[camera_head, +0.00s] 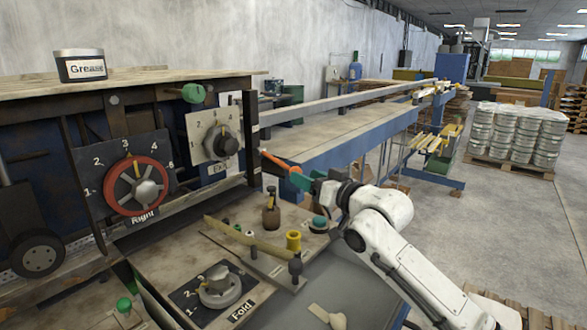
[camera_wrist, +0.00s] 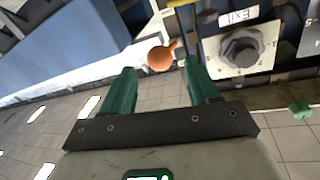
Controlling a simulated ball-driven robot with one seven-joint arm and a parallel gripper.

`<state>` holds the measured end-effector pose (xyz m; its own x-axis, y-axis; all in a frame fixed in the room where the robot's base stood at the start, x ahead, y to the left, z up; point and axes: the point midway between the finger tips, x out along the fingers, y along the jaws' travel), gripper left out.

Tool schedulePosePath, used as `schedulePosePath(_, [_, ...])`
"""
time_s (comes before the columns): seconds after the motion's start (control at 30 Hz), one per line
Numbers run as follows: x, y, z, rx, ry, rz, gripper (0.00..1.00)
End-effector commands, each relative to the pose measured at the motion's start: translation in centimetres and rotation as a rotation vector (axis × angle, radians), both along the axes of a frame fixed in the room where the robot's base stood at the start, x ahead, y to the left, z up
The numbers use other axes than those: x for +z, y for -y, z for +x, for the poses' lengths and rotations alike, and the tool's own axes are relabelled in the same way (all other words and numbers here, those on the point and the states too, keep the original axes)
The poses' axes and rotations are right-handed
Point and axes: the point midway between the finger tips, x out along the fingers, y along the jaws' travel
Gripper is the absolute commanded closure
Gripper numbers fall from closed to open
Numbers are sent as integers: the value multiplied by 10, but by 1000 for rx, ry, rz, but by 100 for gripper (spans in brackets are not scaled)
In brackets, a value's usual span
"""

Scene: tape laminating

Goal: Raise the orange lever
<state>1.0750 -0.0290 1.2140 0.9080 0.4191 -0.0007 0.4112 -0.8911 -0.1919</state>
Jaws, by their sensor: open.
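The orange lever (camera_head: 277,162) sticks out beside the dark upright post at the end of the blue-sided table, in the middle of the head view. In the wrist view its rounded orange end (camera_wrist: 161,58) shows between and just beyond the two green fingertips. My gripper (camera_head: 302,181) is at the lever's right end in the head view. It is open in the wrist view (camera_wrist: 157,72), with one finger on each side of the orange end. I cannot tell whether a finger touches the lever.
The Exit dial (camera_head: 222,141) is left of the lever, and the red Right dial (camera_head: 137,186) is further left. The long blue-edged table (camera_head: 340,135) runs behind. Open floor lies to the right.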

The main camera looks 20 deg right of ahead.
Motion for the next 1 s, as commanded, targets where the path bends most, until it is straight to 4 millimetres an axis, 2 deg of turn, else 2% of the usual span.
schedulePosePath(0.1, [2,-9,19,1,-2,-2,40])
schedulePosePath(0.33, [0,-20,43,1,-1,-2,40])
schedulePosePath(0.5, [0,-24,50,1,0,0,40])
schedulePosePath(0.8, [0,-24,51,0,0,0,40])
schedulePosePath(1.0, [0,-24,51,0,0,0,58])
